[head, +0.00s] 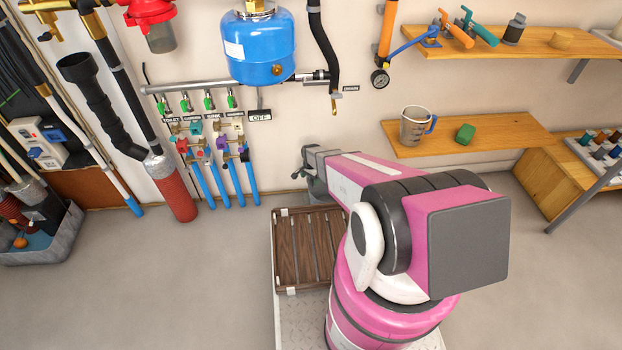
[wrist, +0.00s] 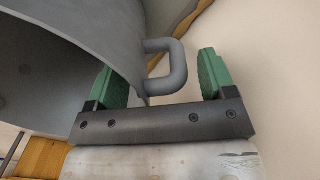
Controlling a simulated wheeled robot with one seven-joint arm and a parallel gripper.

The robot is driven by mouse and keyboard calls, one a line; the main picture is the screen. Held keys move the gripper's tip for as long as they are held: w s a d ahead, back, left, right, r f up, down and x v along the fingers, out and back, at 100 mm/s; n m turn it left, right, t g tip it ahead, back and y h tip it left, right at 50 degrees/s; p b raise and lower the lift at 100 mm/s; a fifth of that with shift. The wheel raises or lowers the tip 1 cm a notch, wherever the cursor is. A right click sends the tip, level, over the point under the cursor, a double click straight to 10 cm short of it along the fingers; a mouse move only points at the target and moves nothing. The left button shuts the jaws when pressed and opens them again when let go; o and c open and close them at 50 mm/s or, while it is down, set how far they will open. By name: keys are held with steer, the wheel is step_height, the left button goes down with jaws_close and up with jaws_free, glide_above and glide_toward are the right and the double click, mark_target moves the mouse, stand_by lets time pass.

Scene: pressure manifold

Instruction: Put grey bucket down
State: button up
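The grey bucket (wrist: 95,30) fills the upper left of the wrist view, with its dark hollow inside showing. Its handle (wrist: 178,70) sits between the two green fingertips of my gripper (wrist: 163,78). The fingers are wide apart, with a visible gap between the handle and the right finger. In the head view my gripper (head: 308,166) is near the wall, and a small part of the grey bucket (head: 316,190) shows below it. My arm hides most of the bucket there. I cannot tell what its bottom rests on.
A slatted wooden platform (head: 300,255) lies just in front of the gripper. Valves with blue hoses (head: 226,180) are on the wall to the left. A shelf (head: 480,140) with a measuring jug (head: 413,128) and a green block (head: 465,134) is at right.

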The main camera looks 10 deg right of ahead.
step_height(320, 180, up, 12)
stand_by(0.8)
steer(key=shift+s, duration=0.1)
stand_by(2.5)
